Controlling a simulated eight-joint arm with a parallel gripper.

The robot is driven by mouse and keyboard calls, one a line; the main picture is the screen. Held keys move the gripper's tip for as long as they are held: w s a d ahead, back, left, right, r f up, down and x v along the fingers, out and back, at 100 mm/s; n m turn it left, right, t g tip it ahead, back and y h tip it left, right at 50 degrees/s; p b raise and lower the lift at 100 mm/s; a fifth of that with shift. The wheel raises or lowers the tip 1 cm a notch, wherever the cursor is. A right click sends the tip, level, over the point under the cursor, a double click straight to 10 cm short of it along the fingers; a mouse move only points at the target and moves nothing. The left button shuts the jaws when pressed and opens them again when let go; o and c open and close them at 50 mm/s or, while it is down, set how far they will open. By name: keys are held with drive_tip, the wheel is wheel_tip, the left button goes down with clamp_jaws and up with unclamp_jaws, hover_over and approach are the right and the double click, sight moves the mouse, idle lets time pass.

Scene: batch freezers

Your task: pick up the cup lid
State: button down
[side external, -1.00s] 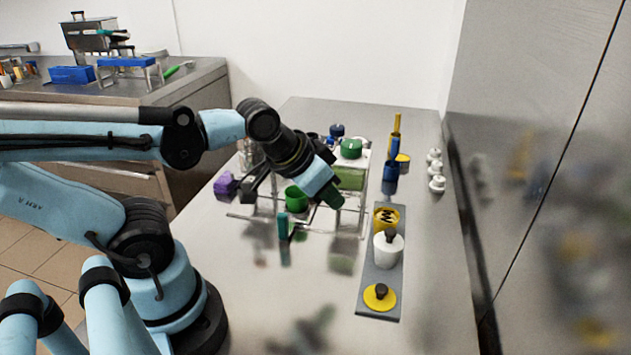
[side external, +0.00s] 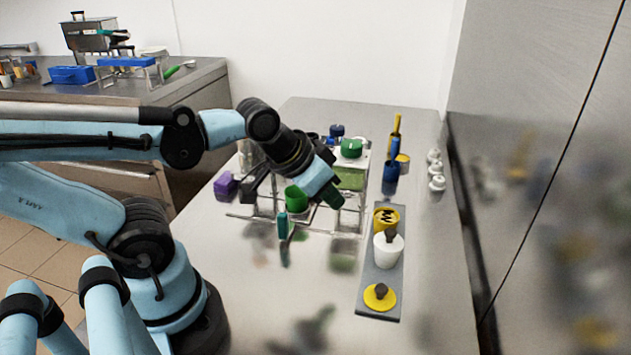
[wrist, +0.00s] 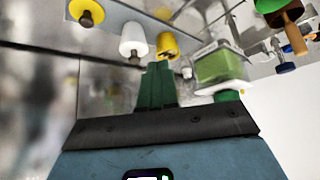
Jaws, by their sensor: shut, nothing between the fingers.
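A flat round yellow lid with a dark knob (side external: 370,300) lies at the near end of a grey tray (side external: 368,279); it looks like the cup lid. It also shows at the top left of the wrist view (wrist: 76,9). A white cup with a dark knob on top (side external: 388,255) and a yellow container (side external: 380,223) stand behind it on the tray. My gripper (side external: 336,200) is shut and empty, with green fingers pressed together in the wrist view (wrist: 157,85). It is above the table, left of and farther back than the lid, touching neither lid nor tray.
A clear rack with green containers (side external: 351,148) stands behind my gripper. A purple block (side external: 226,186) is at left. The table's front is clear.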

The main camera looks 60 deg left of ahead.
drive_tip(key=c, duration=1.8)
unclamp_jaws()
drive_tip(key=shift+c, duration=0.2)
drive_tip(key=o, duration=1)
drive_tip(key=m+g+h, duration=0.2)
drive_tip(key=m+g, duration=0.1)
drive_tip(key=m, duration=0.2)
approach(381, 287)
drive_tip(key=shift+a+x, duration=0.2)
drive_tip(key=shift+x, duration=0.6)
drive_tip(key=shift+a+x, duration=0.2)
drive_tip(key=shift+x, duration=0.6)
drive_tip(key=shift+w+d+f, duration=0.3)
drive_tip(key=shift+d+f, duration=0.05)
drive_tip(key=shift+f, duration=0.35)
drive_tip(key=shift+w+d+f, duration=0.25)
drive_tip(key=shift+d+f, duration=0.15)
drive_tip(key=shift+f, duration=0.3)
drive_tip(key=shift+x, duration=1.05)
